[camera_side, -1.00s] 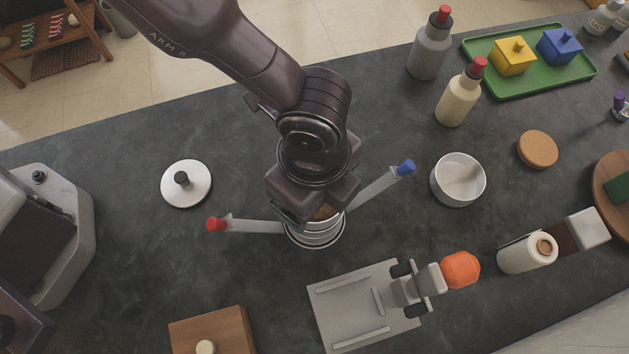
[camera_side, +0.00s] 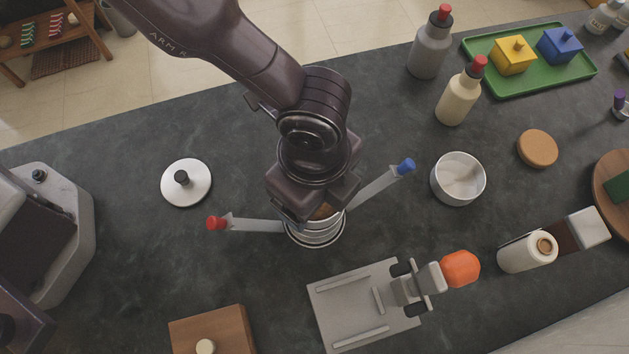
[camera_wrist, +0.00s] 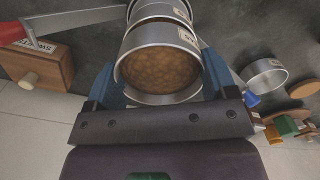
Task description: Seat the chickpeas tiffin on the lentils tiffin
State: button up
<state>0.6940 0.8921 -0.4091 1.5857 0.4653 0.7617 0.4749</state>
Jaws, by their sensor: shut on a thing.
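My gripper (camera_wrist: 155,80) is shut on a round steel tiffin with brown contents (camera_wrist: 158,70), apparently the chickpeas tiffin; its label is not legible to me. In the side view only part of this tiffin shows under my gripper (camera_side: 315,208). Another labelled steel tiffin (camera_wrist: 165,13), apparently the lentils one, shows beyond it in the wrist view. In the side view the steel rims (camera_side: 317,240) line up one over another, roughly upright. I cannot tell whether the two tiffins touch or a gap remains between them.
Flat grey bars with a red end (camera_side: 216,223) and a blue end (camera_side: 406,167) spread out beside the stack. A white lid (camera_side: 186,184), an open steel pot (camera_side: 458,180), a grey plate (camera_side: 345,308) and a wooden box (camera_side: 215,330) stand around, with bare counter between.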

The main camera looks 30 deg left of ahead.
jog(key=shift+f, duration=0.55)
dwell(0.4)
jog(key=o, duration=0.9)
jog(key=shift+r, duration=3)
